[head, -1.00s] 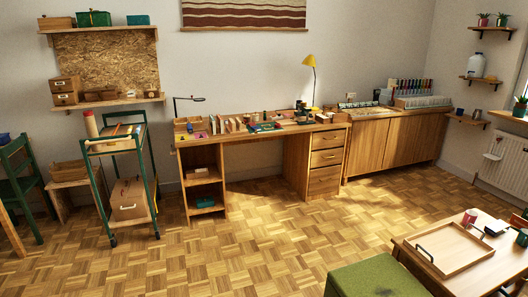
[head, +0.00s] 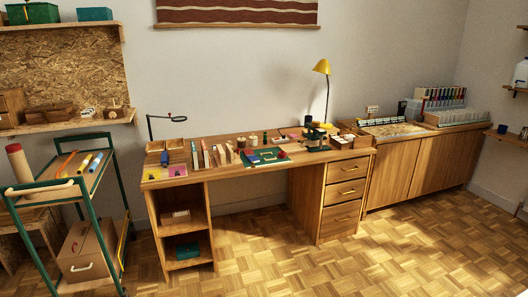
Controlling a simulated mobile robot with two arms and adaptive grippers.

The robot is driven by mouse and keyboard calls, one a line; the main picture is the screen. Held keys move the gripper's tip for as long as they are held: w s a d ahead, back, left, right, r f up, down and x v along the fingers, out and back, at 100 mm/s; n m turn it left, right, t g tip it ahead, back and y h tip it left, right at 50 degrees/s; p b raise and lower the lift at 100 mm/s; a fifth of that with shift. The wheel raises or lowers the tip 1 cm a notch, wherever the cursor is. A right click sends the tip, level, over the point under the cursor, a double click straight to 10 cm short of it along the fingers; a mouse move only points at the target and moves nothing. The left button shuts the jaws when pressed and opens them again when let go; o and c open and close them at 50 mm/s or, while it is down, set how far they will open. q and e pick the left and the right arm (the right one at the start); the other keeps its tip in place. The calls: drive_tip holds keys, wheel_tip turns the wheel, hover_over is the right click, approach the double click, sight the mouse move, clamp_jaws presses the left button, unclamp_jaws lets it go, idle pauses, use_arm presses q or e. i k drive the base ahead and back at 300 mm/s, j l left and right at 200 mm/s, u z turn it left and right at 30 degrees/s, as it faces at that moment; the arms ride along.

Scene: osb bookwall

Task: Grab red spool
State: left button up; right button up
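A wooden desk (head: 225,168) stands against the back wall with many small things on it. Small red spots show on the desk, one at the right part of the green mat (head: 265,157). They are too small for me to tell whether any is the red spool. Neither of my grippers is in view.
A green-framed trolley (head: 118,190) stands left of the desk. A yellow lamp (head: 321,67) and a dark device (head: 316,138) stand at the desk's right part. A low cabinet (head: 425,165) is further right. The parquet floor (head: 265,260) before the desk is clear.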

sight(282, 154)
drive_tip(key=i+l+u, duration=0.15)
drive_tip(key=i, duration=0.95)
